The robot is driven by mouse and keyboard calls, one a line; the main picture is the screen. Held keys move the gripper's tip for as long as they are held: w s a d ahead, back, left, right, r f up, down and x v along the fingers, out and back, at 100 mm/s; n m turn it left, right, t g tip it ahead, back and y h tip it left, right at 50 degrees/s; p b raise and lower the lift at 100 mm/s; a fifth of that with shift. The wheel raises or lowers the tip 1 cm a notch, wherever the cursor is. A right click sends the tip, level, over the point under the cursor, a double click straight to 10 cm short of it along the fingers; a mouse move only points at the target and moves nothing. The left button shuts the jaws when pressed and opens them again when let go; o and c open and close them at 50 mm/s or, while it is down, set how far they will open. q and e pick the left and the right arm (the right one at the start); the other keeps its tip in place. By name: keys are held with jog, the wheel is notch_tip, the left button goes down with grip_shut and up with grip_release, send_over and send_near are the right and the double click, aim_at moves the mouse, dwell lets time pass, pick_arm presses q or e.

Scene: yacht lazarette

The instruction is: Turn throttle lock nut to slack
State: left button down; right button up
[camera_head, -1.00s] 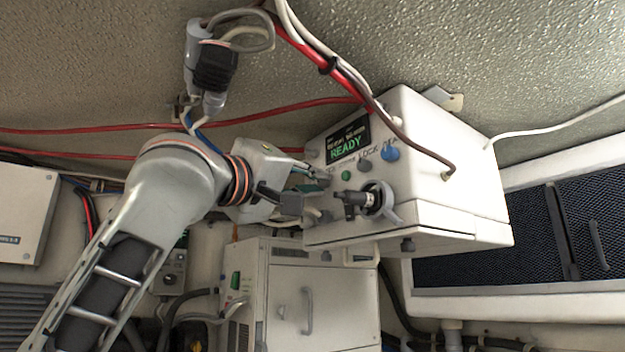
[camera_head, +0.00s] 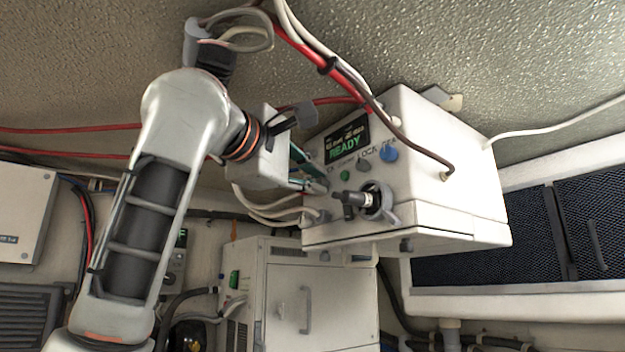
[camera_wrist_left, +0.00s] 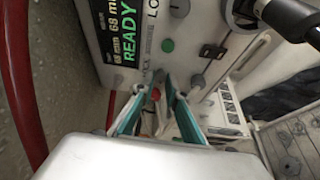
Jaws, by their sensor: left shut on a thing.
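My left gripper (camera_head: 318,183) is at the left side of the white box's front panel (camera_head: 430,205), its teal fingers reaching to the panel. It is shut on a small part there, which I take to be the throttle lock nut; the fingers mostly hide it. In the left wrist view the two teal fingers (camera_wrist_left: 155,92) come in from below, with a bit of red (camera_wrist_left: 156,95) showing between them. The display (camera_head: 347,138) reads READY in green. The right gripper is not in view.
Near the gripper are a green button (camera_head: 345,174), a grey knob (camera_head: 363,164), a blue knob (camera_head: 388,153) and a dark protruding fitting (camera_head: 352,199). Red and white cables (camera_head: 345,80) hang above the box. A lower white cabinet (camera_head: 325,295) stands beneath.

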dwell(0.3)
pick_arm(q)
jog(key=c, duration=2)
grip_release()
jog(key=shift+d, duration=0.1)
jog(key=v, duration=1.2)
